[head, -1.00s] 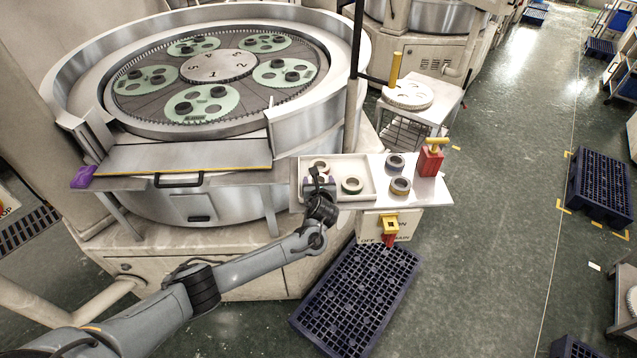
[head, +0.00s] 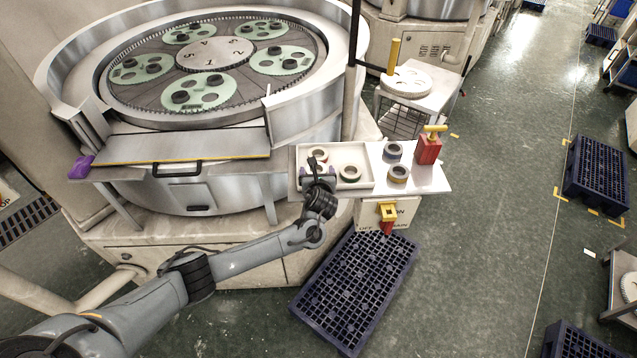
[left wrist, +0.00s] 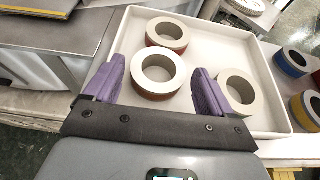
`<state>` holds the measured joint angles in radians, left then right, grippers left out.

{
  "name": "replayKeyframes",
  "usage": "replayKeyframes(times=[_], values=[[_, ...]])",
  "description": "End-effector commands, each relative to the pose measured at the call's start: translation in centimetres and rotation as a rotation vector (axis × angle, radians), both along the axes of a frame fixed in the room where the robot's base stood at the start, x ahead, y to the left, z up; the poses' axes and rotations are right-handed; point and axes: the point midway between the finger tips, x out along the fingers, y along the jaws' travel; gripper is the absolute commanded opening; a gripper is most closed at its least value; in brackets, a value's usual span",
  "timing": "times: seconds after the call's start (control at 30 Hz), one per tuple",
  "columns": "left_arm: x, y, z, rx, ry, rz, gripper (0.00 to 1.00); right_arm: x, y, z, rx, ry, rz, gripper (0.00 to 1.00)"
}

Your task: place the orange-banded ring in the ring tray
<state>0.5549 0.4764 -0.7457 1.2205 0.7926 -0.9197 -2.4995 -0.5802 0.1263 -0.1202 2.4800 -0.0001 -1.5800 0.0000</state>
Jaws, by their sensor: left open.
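The ring tray (head: 366,147) is a shallow white tray on the shelf in front of the machine. In the left wrist view, a ring with an orange-red band (left wrist: 157,73), which looks like the orange-banded one, is in the tray (left wrist: 222,28). My left gripper (left wrist: 157,66) is open, with one purple finger on each side of this ring; contact cannot be told. A red-banded ring (left wrist: 167,35) lies just behind it and a green-banded ring (left wrist: 237,90) to the right. In the head view my left gripper (head: 317,173) hides the ring between its fingers.
A blue-banded ring (head: 393,150) and a yellow-banded ring (head: 398,174) sit on the shelf right of the tray. A red block with a yellow handle (head: 428,150) stands at the shelf's right end. The lapping machine (head: 215,75) is behind; a dark crate (head: 355,290) is on the floor below.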

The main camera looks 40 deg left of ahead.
Motion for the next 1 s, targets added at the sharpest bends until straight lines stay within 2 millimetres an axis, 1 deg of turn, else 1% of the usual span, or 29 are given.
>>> replayKeyframes(times=[0.1,0.4,0.67,0.77,0.87,0.97,1.0], values=[[-1.4,-1.4,1.1,0.001,-0.002,-0.005,0.84,0.0,0.0,0.6,0.0,0.0,0.0,0.43],[-5.2,-4.7,3.2,-0.002,0.0,-0.004,0.84,0.0,0.1,2.0,0.003,0.0,-0.002,0.43],[-6.7,-6.0,3.8,-0.001,0.0,-0.002,0.84,0.0,0.2,2.7,0.008,0.0,-0.006,0.43],[-7.1,-6.5,3.5,-0.022,-0.001,-0.002,0.84,0.0,0.2,2.7,0.009,0.0,-0.006,0.43],[-7.8,-8.0,2.3,-0.105,-0.006,0.002,0.84,0.0,0.2,2.7,0.009,0.0,-0.006,0.43],[-9.4,-10.8,0.2,-0.272,-0.018,0.022,0.84,0.0,0.2,2.7,0.009,0.0,-0.006,0.43],[-10.3,-12.2,-0.8,-0.363,-0.023,0.04,0.84,0.0,0.2,2.7,0.009,0.0,-0.006,0.43]])
